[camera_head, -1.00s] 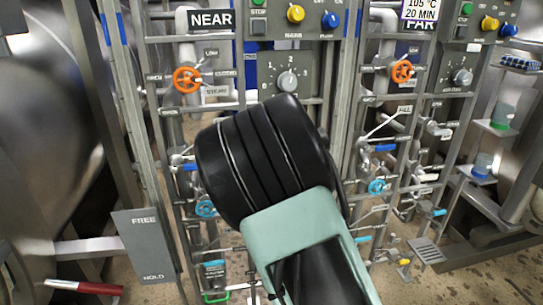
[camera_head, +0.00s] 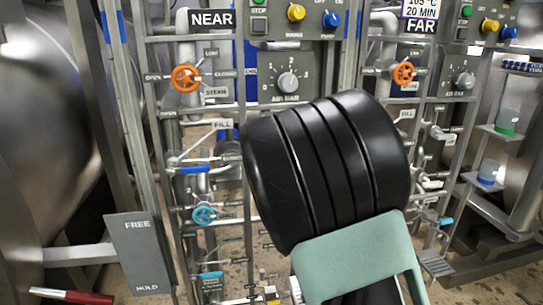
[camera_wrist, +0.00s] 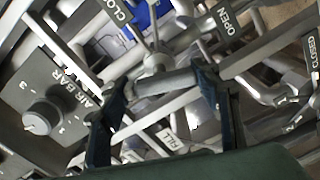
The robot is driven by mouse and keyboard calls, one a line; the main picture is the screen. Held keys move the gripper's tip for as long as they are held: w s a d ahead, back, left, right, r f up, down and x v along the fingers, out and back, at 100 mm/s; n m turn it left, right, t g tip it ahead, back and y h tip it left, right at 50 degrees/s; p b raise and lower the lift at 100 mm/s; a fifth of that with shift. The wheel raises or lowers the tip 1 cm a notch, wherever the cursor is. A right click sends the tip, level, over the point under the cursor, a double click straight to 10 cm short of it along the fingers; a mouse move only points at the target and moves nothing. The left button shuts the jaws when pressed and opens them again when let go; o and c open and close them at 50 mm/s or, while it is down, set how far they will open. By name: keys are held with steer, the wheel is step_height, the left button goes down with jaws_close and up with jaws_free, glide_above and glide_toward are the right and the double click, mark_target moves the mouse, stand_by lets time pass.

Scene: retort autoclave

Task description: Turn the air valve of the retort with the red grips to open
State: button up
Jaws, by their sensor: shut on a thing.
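In the wrist view, my gripper (camera_wrist: 165,105) has its two dark fingers on either side of a grey bar-shaped handle (camera_wrist: 163,82) and is shut on it. The handle lies across the gap, just below a round metal valve hub (camera_wrist: 154,62). An OPEN label (camera_wrist: 226,21) is to the upper right, and a partly cut CLOSED label is at the top. In the head view my black wrist hides my fingers and the handle. A red grip (camera_head: 88,297) on a metal lever shows at the lower left. I cannot tell which retort the held handle belongs to.
The NEAR panel (camera_head: 211,19) and FAR panel (camera_head: 421,26) carry pipes, orange wheels (camera_head: 186,77) and blue wheels (camera_head: 203,215). Pipes crowd around the gripper.

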steer(key=shift+n+b, duration=0.5)
steer(key=shift+n, duration=1.4)
steer(key=o, duration=1.2)
steer(key=shift+c, duration=0.2)
steer(key=shift+s, duration=0.1)
steer(key=v, duration=1.2)
